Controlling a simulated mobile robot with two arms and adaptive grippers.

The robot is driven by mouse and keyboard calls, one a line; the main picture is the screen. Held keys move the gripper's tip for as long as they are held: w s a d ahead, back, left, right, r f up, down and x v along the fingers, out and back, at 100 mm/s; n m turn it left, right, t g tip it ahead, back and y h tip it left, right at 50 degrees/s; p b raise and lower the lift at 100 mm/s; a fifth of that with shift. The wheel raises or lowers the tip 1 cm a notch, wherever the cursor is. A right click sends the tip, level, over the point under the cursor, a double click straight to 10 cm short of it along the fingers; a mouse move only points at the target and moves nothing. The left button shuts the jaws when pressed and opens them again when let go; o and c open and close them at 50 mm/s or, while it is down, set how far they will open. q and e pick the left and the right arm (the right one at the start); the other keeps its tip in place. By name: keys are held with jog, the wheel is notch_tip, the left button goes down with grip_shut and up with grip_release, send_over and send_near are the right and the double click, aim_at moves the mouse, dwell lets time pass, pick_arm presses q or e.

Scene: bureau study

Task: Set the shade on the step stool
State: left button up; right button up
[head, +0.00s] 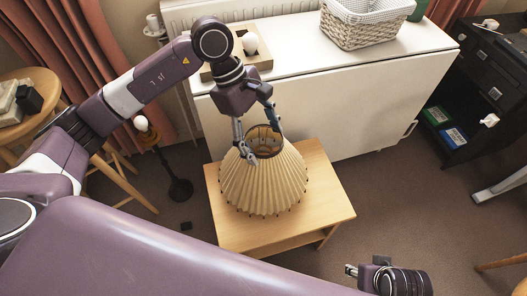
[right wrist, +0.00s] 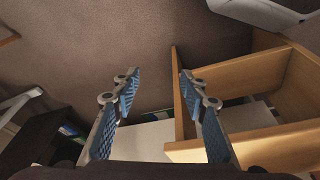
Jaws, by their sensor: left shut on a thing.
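The pleated cream lampshade (head: 262,182) is over the wooden step stool (head: 325,193) in the head view, its narrow open end up. It looks roughly upright. I cannot tell whether its lower rim touches the stool top or hangs just above it. My left gripper (head: 259,145) reaches down from above and is shut on the shade's upper rim. My right gripper (head: 352,271) is low at the front right, away from the shade. In the right wrist view its fingers (right wrist: 158,80) are apart with nothing between them, and the stool's wooden frame (right wrist: 245,72) shows beyond.
A white cabinet (head: 310,110) stands behind the stool, with a wicker basket (head: 362,22) and a wooden tray (head: 252,62) on top. A lamp stand with a dark base (head: 180,190) and a round wooden stool (head: 125,188) are at left. A black shelf (head: 480,85) is at right. Carpet is clear right of the stool.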

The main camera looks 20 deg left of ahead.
pick_arm(q)
notch_tip(320, 180, down, 5)
jog(key=shift+r, duration=0.15)
pick_arm(e)
jog(key=shift+v, duration=1.15)
pick_arm(q)
jog(key=shift+b, duration=0.35)
pick_arm(e)
jog(key=shift+w+r, duration=0.1)
jog(key=shift+r, duration=0.05)
pick_arm(q)
jog(key=o, duration=1.5)
jog(key=shift+o, duration=0.2)
jog(key=p+v, duration=0.1)
jog(key=v, duration=1.1)
jog(key=shift+s+d+r, duration=0.1)
pick_arm(e)
jog(key=x, duration=0.3)
jog(key=s+x, duration=0.1)
jog(key=x, duration=0.1)
